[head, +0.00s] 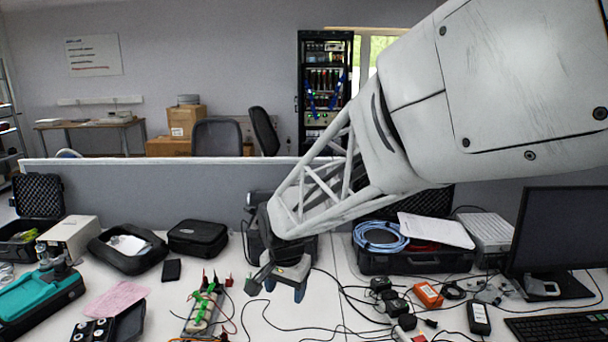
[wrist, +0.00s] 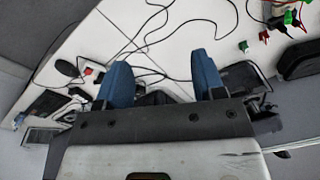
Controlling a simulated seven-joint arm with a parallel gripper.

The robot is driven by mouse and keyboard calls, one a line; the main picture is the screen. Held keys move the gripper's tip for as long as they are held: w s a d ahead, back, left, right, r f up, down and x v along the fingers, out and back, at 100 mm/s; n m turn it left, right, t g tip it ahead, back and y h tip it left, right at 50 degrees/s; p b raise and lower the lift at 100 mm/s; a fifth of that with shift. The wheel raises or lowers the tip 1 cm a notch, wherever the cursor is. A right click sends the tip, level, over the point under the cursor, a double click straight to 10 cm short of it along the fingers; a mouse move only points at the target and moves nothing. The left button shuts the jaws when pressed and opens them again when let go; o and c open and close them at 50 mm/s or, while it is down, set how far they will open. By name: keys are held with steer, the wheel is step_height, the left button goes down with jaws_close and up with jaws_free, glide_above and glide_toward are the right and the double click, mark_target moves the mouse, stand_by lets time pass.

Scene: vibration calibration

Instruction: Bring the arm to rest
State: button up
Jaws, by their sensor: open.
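My arm reaches in from the upper right of the head view and slopes down to the left over the white table. My gripper (head: 286,288) hangs at its lower end, above the middle of the table. In the wrist view my gripper's (wrist: 160,68) two blue fingers stand wide apart with nothing between them. Black cables (wrist: 145,42) run across the white tabletop beyond the fingertips. I cannot tell the exact height of the fingertips above the table.
Left of the gripper is a power strip with green and red plugs (head: 203,306). Right are black-and-green devices (head: 388,296), an orange device (head: 428,294) and a monitor (head: 560,237). A low grey partition (head: 110,190) stands behind the table. Bare tabletop lies around the cables.

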steer(key=s+d+r+n, duration=0.2)
steer(key=s+d+r, duration=0.1)
steer(key=s+d, duration=0.8)
steer(key=s+d+r+n+t, duration=0.1)
steer(key=s+d+r, duration=0.3)
steer(key=s+d, duration=0.7)
steer(key=shift+s+d+r+n+h, duration=0.3)
steer(key=shift+s+n, duration=0.5)
steer(key=shift+s, duration=0.35)
